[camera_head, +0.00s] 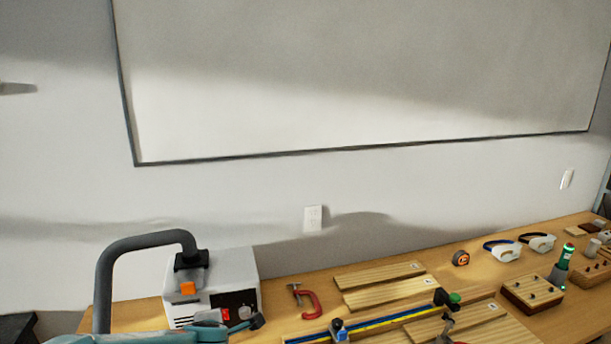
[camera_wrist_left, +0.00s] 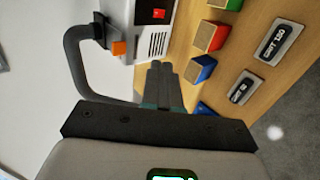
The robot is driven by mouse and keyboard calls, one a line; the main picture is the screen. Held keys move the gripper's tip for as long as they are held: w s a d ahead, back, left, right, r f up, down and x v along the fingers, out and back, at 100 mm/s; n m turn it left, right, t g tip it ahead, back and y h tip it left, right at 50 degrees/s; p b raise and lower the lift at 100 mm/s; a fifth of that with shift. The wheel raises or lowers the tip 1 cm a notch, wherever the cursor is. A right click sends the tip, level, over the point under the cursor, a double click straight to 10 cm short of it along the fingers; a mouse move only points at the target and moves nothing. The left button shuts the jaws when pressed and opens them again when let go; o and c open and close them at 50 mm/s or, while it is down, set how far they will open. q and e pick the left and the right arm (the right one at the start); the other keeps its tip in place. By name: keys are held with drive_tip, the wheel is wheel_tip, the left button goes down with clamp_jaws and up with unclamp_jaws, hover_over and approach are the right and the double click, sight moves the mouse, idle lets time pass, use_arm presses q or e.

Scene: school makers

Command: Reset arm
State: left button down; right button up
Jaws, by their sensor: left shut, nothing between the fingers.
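My left gripper (camera_wrist_left: 160,82) shows in the left wrist view with its dark fingers together and nothing between them. It appears in front of a wooden table, beside the lower edge of a white box. In the head view, my teal left arm comes in along the bottom left edge, and the gripper (camera_head: 250,324) is at its right end, in front of the white box (camera_head: 245,265). I cannot tell whether it touches the box. My right gripper is not in view.
A grey bent hose (camera_head: 103,285) with a black nozzle rises beside the box. A red clamp (camera_head: 312,307), wooden boards (camera_head: 380,274) and a blue-yellow bar (camera_head: 385,322) lie on the table. Colored blocks (camera_wrist_left: 208,37) and labelled plates (camera_wrist_left: 278,40) show in the wrist view.

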use_arm(q)
drive_tip(key=s+d+f+m+g+h+b, duration=0.1)
drive_tip(key=s+f+m+g+h+b, duration=0.15)
drive_tip(key=s+f+m, duration=0.8)
drive_tip(key=s+d+f+m+g+h+b, duration=0.1)
drive_tip(key=s+d+f+b, duration=0.2)
drive_tip(key=f, duration=1.5)
drive_tip(key=s+d+f+m+g+h+b, duration=0.1)
drive_tip(key=s+f+m, duration=0.3)
drive_tip(key=s, duration=0.5)
drive_tip(key=s+d+f+m+g+h+b, duration=0.2)
drive_tip(key=s+f+m+g+b, duration=0.1)
drive_tip(key=s+f, duration=0.4)
drive_tip(key=shift+s+d+m+g, duration=0.35)
drive_tip(key=shift+s+g, duration=0.4)
drive_tip(key=shift+s, duration=0.15)
drive_tip(key=shift+r, duration=0.1)
drive_tip(key=shift+a, duration=0.1)
